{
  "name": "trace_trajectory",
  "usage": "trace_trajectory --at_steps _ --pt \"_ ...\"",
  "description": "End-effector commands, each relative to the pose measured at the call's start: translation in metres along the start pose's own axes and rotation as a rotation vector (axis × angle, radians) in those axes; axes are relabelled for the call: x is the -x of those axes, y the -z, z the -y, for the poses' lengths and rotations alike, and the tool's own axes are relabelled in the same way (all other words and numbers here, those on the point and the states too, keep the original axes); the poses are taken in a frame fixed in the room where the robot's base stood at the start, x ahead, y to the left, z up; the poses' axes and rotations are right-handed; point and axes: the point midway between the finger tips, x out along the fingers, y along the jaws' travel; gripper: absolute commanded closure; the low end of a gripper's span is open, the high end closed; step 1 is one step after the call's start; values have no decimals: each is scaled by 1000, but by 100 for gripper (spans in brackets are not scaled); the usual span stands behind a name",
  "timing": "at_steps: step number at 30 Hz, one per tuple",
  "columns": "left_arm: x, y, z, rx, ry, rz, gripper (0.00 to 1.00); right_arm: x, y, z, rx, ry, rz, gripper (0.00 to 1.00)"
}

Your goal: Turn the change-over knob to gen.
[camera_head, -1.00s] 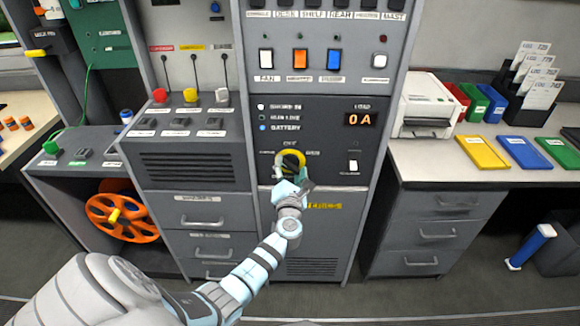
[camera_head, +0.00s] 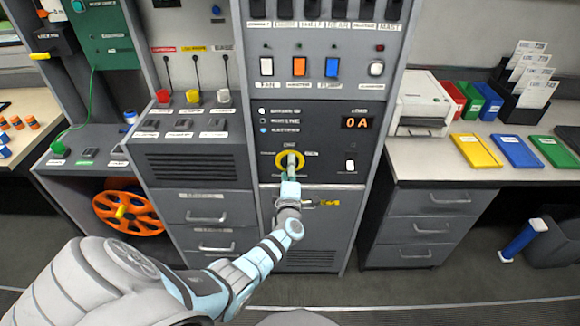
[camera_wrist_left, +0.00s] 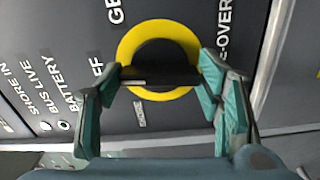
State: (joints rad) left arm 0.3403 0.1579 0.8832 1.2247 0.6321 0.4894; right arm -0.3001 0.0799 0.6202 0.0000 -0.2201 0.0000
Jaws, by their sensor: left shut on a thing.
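The change-over knob is a dark knob (camera_wrist_left: 160,72) inside a yellow ring (camera_wrist_left: 131,41) on the dark front panel; the ring also shows in the head view (camera_head: 281,166). My left gripper (camera_head: 290,163) reaches the knob from the front. In the left wrist view its two fingers (camera_wrist_left: 161,82) are on either side of the knob's dark bar, shut on it. The bar lies across the wrist picture. Lettering starting "GE" and ending "-OVER" shows near the ring, partly cut off or hidden. My right gripper is not in view.
Above the knob are status lamps, a display reading 0 A (camera_head: 368,123) and a row of coloured rocker switches (camera_head: 299,67). A white switch (camera_head: 350,165) is at the knob's right. A counter with a printer (camera_head: 424,103) stands further right.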

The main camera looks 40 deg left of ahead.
Motion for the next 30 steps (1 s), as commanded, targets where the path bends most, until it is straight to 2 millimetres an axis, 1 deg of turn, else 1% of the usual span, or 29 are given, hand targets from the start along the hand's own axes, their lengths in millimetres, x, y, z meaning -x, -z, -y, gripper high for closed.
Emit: trace_trajectory --at_steps 3,18,24,30 --pt "0 0 -1 -106 3 1 68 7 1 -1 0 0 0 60" --pt "1 0 1 -577 4 3 68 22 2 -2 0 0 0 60" --pt "1 0 2 -741 3 3 68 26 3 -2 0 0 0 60" --pt "1 0 2 -861 3 3 68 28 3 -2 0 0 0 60"
